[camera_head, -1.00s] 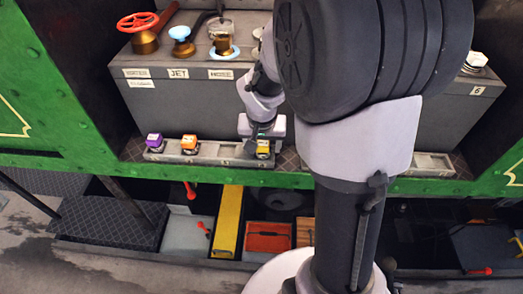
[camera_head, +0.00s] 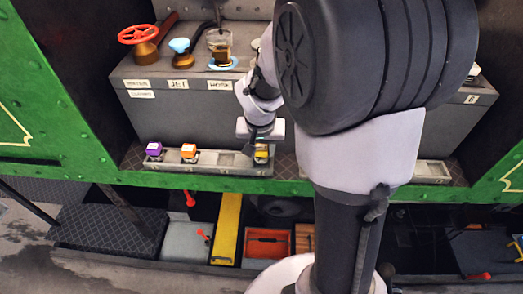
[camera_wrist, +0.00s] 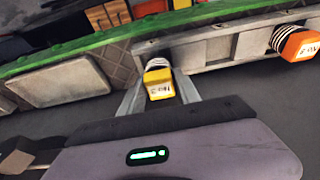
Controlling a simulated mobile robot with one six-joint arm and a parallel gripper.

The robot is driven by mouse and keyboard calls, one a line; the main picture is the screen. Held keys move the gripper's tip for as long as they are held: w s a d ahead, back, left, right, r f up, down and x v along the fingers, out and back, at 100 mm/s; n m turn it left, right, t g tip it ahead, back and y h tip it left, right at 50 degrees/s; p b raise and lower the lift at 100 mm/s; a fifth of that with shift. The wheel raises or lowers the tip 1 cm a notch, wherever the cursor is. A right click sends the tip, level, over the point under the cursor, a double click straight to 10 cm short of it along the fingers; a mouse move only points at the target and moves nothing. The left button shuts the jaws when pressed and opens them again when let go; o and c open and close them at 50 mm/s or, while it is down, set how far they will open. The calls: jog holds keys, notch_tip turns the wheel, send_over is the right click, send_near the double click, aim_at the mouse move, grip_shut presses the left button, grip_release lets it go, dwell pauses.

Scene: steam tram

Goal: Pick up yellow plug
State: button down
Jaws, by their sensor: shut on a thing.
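The yellow plug (camera_head: 261,153) is at the right part of the grey slotted rack (camera_head: 225,169). In the wrist view the yellow plug (camera_wrist: 159,84) shows a labelled yellow cap and a ribbed pale neck, with the grey rack (camera_wrist: 215,47) behind it. My gripper (camera_head: 260,150) is shut on the yellow plug, seen from above and partly hidden by my own wrist. I cannot tell whether the plug's lower end is still in its slot.
A purple plug (camera_head: 154,149) and an orange plug (camera_head: 189,151) stand in the same rack to the left; the orange plug (camera_wrist: 296,43) also shows in the wrist view. The grey box (camera_head: 180,115) with valves rises behind. A green ledge (camera_head: 120,177) runs in front.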

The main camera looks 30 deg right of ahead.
notch_tip(320, 180, up, 2)
jog(key=shift+p, duration=0.35)
jog(key=s+a+r+p, duration=0.1)
jog(key=s+a, duration=1)
jog(key=shift+s, duration=0.4)
jog(key=shift+d+r, duration=0.1)
